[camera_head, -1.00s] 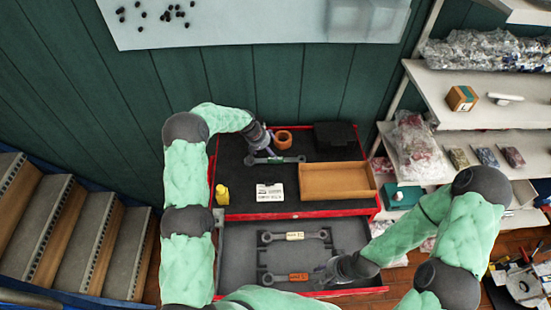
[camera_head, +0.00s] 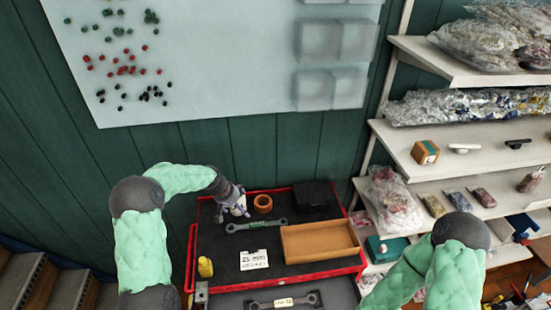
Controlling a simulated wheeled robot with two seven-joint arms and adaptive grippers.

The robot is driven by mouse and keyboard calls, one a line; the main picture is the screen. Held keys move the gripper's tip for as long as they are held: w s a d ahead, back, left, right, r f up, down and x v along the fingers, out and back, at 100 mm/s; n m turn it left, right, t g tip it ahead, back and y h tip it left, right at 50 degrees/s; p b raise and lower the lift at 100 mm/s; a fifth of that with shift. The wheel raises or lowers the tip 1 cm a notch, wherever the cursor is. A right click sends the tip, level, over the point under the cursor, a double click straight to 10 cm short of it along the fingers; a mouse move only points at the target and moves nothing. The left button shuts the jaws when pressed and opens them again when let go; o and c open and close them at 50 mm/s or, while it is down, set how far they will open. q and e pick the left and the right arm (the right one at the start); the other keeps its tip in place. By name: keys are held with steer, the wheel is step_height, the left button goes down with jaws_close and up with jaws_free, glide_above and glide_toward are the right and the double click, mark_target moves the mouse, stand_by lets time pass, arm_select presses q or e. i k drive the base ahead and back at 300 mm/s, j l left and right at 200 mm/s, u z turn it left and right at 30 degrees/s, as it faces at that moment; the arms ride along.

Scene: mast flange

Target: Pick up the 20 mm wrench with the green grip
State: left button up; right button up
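The wrench with the green grip (camera_head: 257,225) lies flat on the dark top of the red tool cabinet, behind the white card. My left gripper (camera_head: 235,207) is just behind and above the wrench's left end. A gap shows between them, and no wrench is in the gripper. The fingers are small and overlap in this view, so their opening is unclear. A second wrench with a pale yellow grip (camera_head: 284,302) lies in the drawer at the bottom edge. My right gripper is outside the picture.
On the cabinet top (camera_head: 223,265) are an orange ring (camera_head: 263,203), a black box (camera_head: 312,196), a wooden tray (camera_head: 320,240), a white card (camera_head: 254,259) and a yellow bottle (camera_head: 205,267). Shelves with bags (camera_head: 392,197) stand at the right. The green wall is behind.

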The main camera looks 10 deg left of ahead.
mark_target(254, 225)
steer(key=k, duration=1)
